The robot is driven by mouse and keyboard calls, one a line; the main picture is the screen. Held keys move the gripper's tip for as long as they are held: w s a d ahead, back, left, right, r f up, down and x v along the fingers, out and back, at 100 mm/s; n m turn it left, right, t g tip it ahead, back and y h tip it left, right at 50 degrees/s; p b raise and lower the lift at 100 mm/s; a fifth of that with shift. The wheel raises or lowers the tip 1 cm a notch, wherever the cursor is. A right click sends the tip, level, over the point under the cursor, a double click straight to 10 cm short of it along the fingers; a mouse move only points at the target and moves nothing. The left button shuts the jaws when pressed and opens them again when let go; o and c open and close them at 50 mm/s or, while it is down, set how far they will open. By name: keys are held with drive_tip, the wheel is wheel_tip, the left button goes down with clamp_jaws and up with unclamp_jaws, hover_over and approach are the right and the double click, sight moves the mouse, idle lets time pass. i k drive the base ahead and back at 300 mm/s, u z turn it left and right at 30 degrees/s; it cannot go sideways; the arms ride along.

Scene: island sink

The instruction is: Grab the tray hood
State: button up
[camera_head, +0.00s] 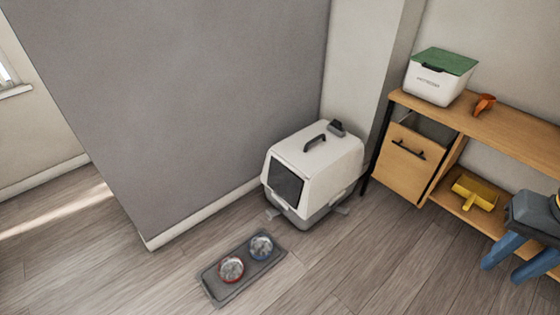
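The tray hood (325,159) is a white cover with a dark handle on top and a dark front door panel. It sits on a grey litter tray (313,217) on the floor in the corner, against the grey wall. My gripper (502,271) is at the right edge of the view, well apart from the hood. Its two blue fingers are spread, with nothing visible between them. The arm behind it is mostly cut off by the picture edge.
A wooden shelf unit (482,121) stands to the right, bearing a white bin with a green lid (441,77), an orange scoop (484,104) and a yellow dustpan (474,193). A dark bowl mat (218,285) with two bowls lies in front of the tray. Floor at left is clear.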

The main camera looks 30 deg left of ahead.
sight(331, 159)
drive_tip(key=u, duration=0.45)
drive_tip(key=i, duration=0.85)
drive_tip(key=z, duration=0.45)
drive_tip(key=i, duration=0.7)
drive_tip(key=u, duration=0.9)
drive_tip(key=i, duration=0.75)
drive_tip(key=u, duration=0.8)
